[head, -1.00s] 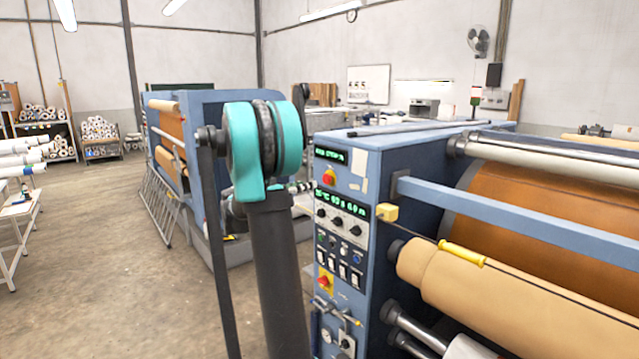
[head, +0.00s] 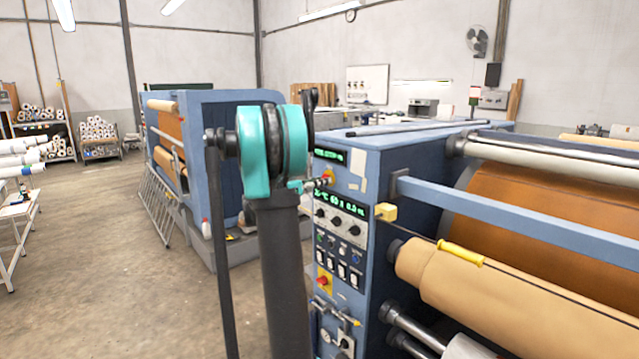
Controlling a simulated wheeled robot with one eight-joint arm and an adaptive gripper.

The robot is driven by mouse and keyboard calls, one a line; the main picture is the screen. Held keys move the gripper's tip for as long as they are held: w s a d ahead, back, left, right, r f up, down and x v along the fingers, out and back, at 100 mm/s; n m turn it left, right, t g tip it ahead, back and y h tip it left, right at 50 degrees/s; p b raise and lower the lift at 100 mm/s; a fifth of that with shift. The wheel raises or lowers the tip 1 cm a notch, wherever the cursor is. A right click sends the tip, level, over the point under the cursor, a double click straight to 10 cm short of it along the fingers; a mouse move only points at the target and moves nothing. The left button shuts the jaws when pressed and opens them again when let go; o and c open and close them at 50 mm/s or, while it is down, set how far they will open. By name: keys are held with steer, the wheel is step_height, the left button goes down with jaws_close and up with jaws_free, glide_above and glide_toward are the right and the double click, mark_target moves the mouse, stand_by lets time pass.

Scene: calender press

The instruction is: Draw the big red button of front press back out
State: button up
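The front press's blue control panel (head: 340,225) stands right of my arm. A red button on a yellow base (head: 329,175) sits on its upper part, below the top green display (head: 329,155). A second red knob on a yellow plate (head: 323,281) is lower on the panel. My gripper (head: 321,182) shows as a small dark shape beside my teal arm joint, right at the upper red button and overlapping its lower left edge. I cannot tell whether it touches the button. Its fingers are too small and partly hidden to tell open from shut.
A row of black knobs (head: 335,221) and white switches (head: 341,269) lies below the upper button. A second press (head: 226,125) stands behind. The floor at left is open.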

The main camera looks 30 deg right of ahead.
jaws_close()
steer(key=shift+a, duration=0.85)
steer(key=shift+o, duration=2.4)
jaws_free()
steer(key=shift+a, duration=0.1)
